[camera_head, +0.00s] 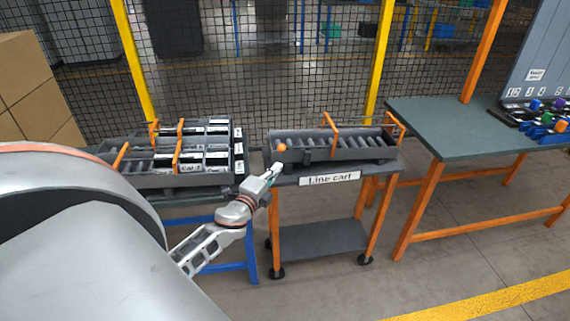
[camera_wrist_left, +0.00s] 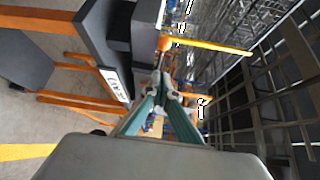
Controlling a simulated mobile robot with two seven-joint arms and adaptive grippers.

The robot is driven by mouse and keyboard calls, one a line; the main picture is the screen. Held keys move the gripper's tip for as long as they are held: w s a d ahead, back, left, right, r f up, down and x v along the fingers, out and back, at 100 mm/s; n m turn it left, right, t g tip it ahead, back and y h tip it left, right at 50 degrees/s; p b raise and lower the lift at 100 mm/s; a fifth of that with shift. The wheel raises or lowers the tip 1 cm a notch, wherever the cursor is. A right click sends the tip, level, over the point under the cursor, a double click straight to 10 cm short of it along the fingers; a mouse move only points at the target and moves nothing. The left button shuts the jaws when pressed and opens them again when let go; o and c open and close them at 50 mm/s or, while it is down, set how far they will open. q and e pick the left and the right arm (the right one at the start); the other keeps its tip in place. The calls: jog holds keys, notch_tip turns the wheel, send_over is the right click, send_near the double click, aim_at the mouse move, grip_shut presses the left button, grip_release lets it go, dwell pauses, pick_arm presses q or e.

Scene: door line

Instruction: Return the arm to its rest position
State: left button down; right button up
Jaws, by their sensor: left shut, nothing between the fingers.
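My left arm reaches in from the left in the head view, with its gripper (camera_head: 274,170) at the left front corner of the line cart (camera_head: 330,179). The gripper is shut and empty; its two fingers meet in the left wrist view (camera_wrist_left: 163,88). A grey roller tray (camera_head: 335,155) with orange handles lies on the cart. An orange knob (camera_head: 282,148) shows at the tray's left front corner, just beyond the fingertips. I cannot tell whether the fingers touch the tray or cart. My right gripper is not in view.
Left of the cart, grey roller racks (camera_head: 170,180) stand on a blue-legged stand (camera_head: 252,250). A dark-topped table with orange legs (camera_head: 450,130) stands at the right. A mesh fence (camera_head: 260,70) runs behind. Cardboard boxes (camera_head: 35,95) are far left. Floor in front of the cart is clear.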

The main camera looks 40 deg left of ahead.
pick_arm(q)
jog(key=shift+a+v, duration=0.15)
jog(key=shift+v, duration=0.6)
jog(key=shift+a+v, duration=0.1)
jog(key=shift+v, duration=0.7)
jog(key=shift+s+d, duration=0.1)
jog(key=s+d+f+n+g+h, duration=0.2)
jog(key=s+d+f+n, duration=0.2)
jog(key=d, duration=0.6)
jog(key=s+d+f+n+g+h, duration=0.2)
jog(key=s+d+f+n, duration=0.1)
jog(key=s+d+f, duration=0.6)
jog(key=s+d+f+n+g+h, duration=0.2)
jog(key=s+d+f, duration=0.4)
jog(key=d, duration=0.6)
jog(key=s+n+h, duration=0.1)
jog(key=s+n, duration=0.1)
jog(key=shift+f+n, duration=0.2)
jog(key=shift+n, duration=0.1)
